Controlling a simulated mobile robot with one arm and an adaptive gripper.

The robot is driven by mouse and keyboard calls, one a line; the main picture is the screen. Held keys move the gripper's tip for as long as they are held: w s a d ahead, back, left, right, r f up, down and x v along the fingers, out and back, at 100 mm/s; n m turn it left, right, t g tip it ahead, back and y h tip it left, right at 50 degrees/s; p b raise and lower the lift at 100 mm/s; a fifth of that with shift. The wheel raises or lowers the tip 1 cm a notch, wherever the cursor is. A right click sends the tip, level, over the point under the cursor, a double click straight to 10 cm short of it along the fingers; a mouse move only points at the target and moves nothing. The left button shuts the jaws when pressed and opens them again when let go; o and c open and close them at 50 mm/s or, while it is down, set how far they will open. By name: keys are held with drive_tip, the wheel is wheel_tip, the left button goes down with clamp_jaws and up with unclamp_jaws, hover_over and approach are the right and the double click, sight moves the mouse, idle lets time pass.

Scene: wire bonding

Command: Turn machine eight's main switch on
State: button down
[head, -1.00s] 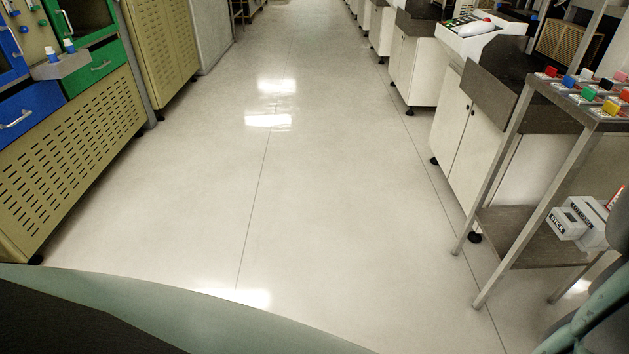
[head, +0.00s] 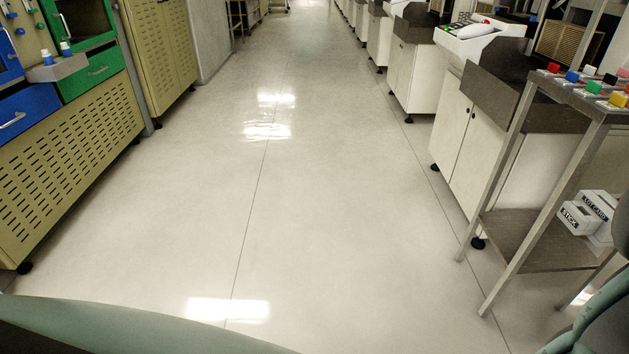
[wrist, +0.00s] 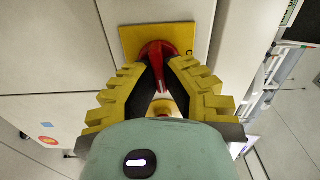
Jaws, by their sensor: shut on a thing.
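A red rotary switch (wrist: 156,50) sits on a square yellow plate (wrist: 130,42) fixed to a pale panel in the wrist view. My gripper (wrist: 160,78) has its yellow, stepped fingers closed around the red handle. The handle's far end shows past the fingertips, and its narrow part shows between them. The handle points roughly along my gripper. Part of a dark mark shows at the plate's right edge. My gripper and the switch are not in the head view.
In the head view a metal rack (head: 535,258) with coloured blocks on top stands at the right, beside a row of white machines (head: 480,130). Perforated cabinets (head: 70,150) line the left. The floor aisle (head: 310,200) between them is clear.

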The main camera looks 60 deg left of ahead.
drive_tip(key=shift+f+m, duration=0.1)
drive_tip(key=shift+m, duration=0.5)
drive_tip(key=c, duration=1)
unclamp_jaws()
drive_tip(key=shift+c, duration=0.2)
drive_tip(key=shift+a, duration=0.1)
drive_tip(key=v, duration=1.2)
